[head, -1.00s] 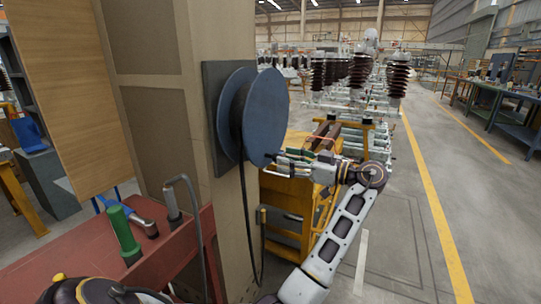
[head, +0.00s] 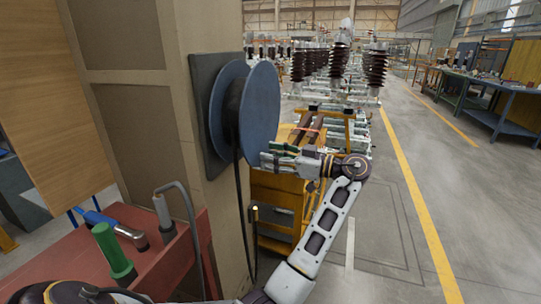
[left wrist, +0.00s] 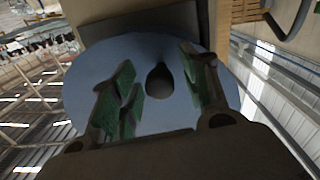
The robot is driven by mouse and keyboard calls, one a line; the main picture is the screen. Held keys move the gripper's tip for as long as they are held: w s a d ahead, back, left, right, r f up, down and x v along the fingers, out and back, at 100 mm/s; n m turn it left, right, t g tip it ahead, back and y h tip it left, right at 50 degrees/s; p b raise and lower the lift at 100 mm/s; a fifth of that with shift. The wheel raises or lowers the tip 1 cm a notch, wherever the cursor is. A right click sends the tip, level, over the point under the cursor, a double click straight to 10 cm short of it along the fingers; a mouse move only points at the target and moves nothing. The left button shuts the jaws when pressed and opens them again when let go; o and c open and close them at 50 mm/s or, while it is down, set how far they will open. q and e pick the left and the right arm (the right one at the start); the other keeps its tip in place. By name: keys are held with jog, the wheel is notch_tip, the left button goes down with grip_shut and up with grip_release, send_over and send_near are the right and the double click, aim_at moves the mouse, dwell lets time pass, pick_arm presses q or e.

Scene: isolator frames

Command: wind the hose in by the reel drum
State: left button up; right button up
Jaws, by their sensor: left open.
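The reel drum (head: 262,112) has blue round flanges and sits on a dark plate on the side of a tan column. A black hose (head: 241,200) hangs from it down the column, and its lower part loops back up to a small yellow-tipped end (head: 253,212). My left gripper (head: 270,157) is open just in front of the drum's lower right rim. In the left wrist view, its green-padded fingers (left wrist: 160,95) stand apart before the blue flange (left wrist: 85,85). A dark rounded knob or hub (left wrist: 160,80) shows between them; contact cannot be told. My right gripper is not visible.
A red bench (head: 165,262) at the lower left holds a green-handled tool (head: 113,250), a blue-handled tool (head: 105,222) and a grey bent pipe (head: 188,205). A yellow cart (head: 285,195) stands behind my left forearm.

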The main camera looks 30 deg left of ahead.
pick_arm(q)
grip_shut()
dwell(0.3)
